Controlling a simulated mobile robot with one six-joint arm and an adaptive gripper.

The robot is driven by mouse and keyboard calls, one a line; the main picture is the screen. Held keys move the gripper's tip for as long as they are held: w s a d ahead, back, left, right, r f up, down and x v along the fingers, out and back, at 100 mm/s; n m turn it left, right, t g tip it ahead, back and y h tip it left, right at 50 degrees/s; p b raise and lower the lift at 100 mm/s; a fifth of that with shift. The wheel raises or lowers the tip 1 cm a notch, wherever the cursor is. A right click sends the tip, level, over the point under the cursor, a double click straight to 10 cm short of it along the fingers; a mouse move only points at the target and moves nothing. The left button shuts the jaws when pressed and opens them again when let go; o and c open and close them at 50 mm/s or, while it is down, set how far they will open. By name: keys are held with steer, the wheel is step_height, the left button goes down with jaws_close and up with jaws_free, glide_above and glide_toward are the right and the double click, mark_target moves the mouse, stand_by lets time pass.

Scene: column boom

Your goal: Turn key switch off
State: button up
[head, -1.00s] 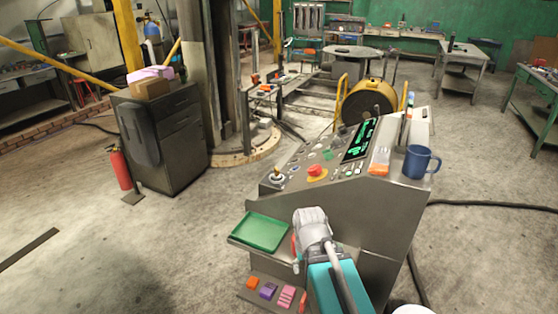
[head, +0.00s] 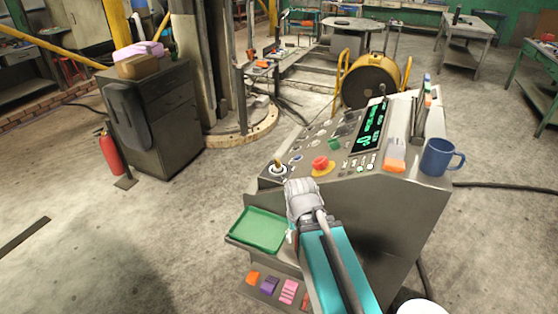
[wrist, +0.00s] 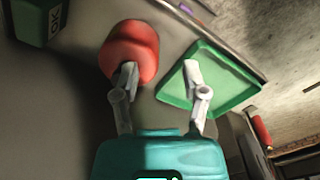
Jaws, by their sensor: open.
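The grey control console (head: 390,222) stands ahead, with knobs, buttons and a green-lit display (head: 368,130) on its sloping top. I cannot make out which control is the key switch. A red mushroom button (head: 320,163) on a yellow collar sits on the panel. My gripper (wrist: 160,75) is open and empty; in the head view my own arm largely hides its fingers at the console's front. In the wrist view a rounded red part (wrist: 130,48) lies beyond the left finger, its contact unclear. The green tray (wrist: 173,92) is behind the right finger.
In the head view the tray (head: 258,230) sits left of my arm, above several coloured blocks (head: 289,291). A joystick (head: 278,168) stands at the panel's left, a blue mug (head: 438,157) at its right. Open floor lies to the left; a cable (head: 500,186) lies right.

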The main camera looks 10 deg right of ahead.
steer(key=o, duration=0.4)
steer(key=shift+w+a, duration=0.15)
steer(key=shift+a, duration=0.05)
steer(key=shift+c, duration=0.2)
steer(key=shift+o, duration=0.4)
steer(key=shift+w+r+p, duration=0.2)
steer(key=shift+r+p, duration=0.05)
steer(key=shift+p, duration=0.05)
step_height(320, 180, up, 20)
steer(key=m+p, duration=1.5)
steer(key=p, duration=0.5)
glide_above(277, 160)
steer(key=shift+w+d, duration=0.1)
steer(key=shift+f, duration=0.15)
step_height(277, 160, down, 14)
steer(key=b, duration=1.4)
steer(key=shift+r, duration=0.25)
